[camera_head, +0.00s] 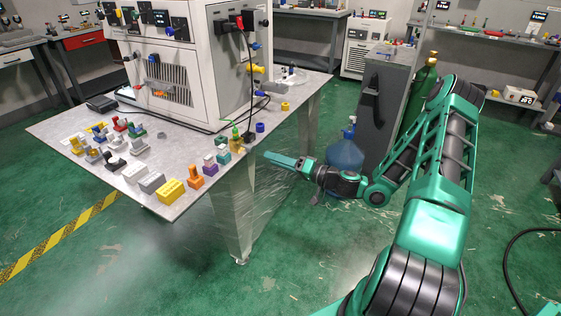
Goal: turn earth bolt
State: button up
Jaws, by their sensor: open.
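I cannot clearly make out which piece is the earth bolt. A small piece with a green top and yellow base (237,141) stands near the right edge of the metal table (170,205), and it may be the bolt. My gripper (268,156) is off the right edge of the table, pointing left toward that piece. It is apart from the piece, with a short gap between them. The jaws look narrow at this distance, and I see nothing held in them.
A white machine cabinet (208,75) with plugs and cables stands on the table. Several coloured blocks and connectors, including a yellow block (171,191), line the front. A blue water bottle (345,154), a grey cabinet (378,110) and a green cylinder (420,90) stand behind my arm.

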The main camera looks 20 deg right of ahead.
jog(key=n, duration=0.9)
jog(key=s+d+n, duration=0.1)
jog(key=n, duration=1.8)
jog(key=shift+s+d+r, duration=0.15)
jog(key=shift+s+r, duration=0.1)
jog(key=shift+r, duration=0.1)
dwell(0.9)
dwell(0.4)
